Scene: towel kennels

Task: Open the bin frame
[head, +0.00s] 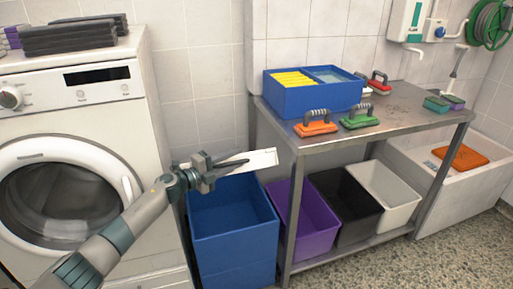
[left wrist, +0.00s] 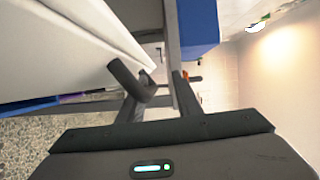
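The blue bin (head: 234,238) stands open-topped on the floor between the washing machine and the metal table. A narrow white panel (head: 262,159) shows above its back edge; I cannot tell whether it belongs to the bin frame. My left gripper (head: 236,165) is above the bin, in front of this panel. In the left wrist view, its two fingers (left wrist: 163,90) are apart. A dark curved bar (left wrist: 128,80), like a handle, projects near one finger beside a large white surface (left wrist: 65,45). I cannot tell whether they touch. My right gripper is out of view.
Purple (head: 305,217), black (head: 346,203) and white (head: 386,193) bins stand under the metal table (head: 400,115). The table holds a blue box (head: 312,100) and brushes. The washing machine (head: 75,150) stands at left. Speckled floor (head: 440,250) is clear at front right.

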